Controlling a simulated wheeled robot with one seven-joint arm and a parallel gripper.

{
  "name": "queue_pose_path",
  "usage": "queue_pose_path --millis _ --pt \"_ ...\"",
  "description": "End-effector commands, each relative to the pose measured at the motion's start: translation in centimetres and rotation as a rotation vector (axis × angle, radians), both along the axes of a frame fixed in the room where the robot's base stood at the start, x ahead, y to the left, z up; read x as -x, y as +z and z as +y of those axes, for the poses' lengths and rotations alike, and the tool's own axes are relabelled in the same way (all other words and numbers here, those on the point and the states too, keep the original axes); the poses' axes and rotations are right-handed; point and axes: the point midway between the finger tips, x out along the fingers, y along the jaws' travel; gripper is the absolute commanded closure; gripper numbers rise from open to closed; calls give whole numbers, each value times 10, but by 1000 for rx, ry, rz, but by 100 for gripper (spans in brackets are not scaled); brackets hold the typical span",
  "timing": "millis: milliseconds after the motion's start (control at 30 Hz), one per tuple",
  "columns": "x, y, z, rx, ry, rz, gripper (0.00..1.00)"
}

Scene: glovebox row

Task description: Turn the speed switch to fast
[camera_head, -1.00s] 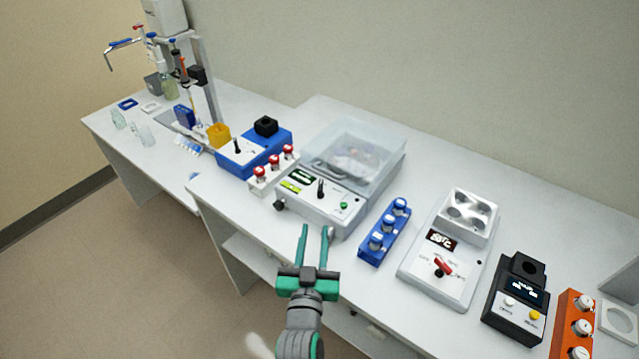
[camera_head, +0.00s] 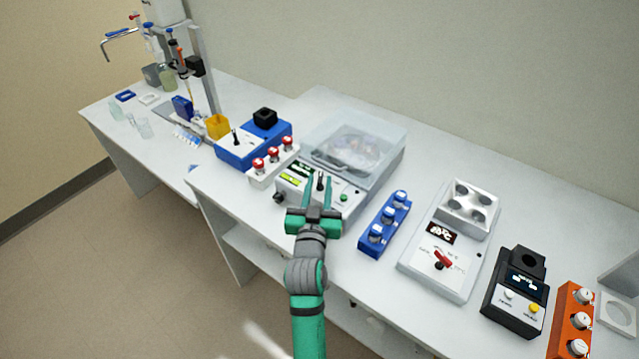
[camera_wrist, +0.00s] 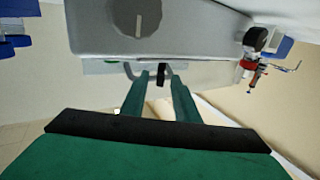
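The centrifuge (camera_head: 362,190) has a clear lid and a sloping front panel. A black upright lever (camera_head: 320,182) stands on this panel, between a green-lit display and a green button. My gripper (camera_head: 319,190) is open and empty in front of the panel. In the head view its two green fingers lie either side of the lever; whether they touch it I cannot tell. The wrist view shows the fingers apart (camera_wrist: 163,80) and a round dark dial (camera_wrist: 138,16) on a grey face. A blue mixer (camera_head: 262,148) to the left also has a black lever (camera_head: 236,137). Switch labels are too small to read.
A white rack with red-capped tubes (camera_head: 273,163) stands close left of the panel, and a blue tube rack (camera_head: 384,224) stands right. Further right are a white device with a red lever (camera_head: 442,260), a black device (camera_head: 515,295) and an orange rack (camera_head: 573,322).

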Motion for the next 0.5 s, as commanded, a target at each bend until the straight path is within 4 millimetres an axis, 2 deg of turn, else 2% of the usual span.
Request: queue_pose_path --millis 367,400,500 --pt "-6 0 -1 0 -1 -1 72" --pt "-6 0 -1 0 -1 -1 77" --pt "-6 0 -1 0 -1 -1 100"
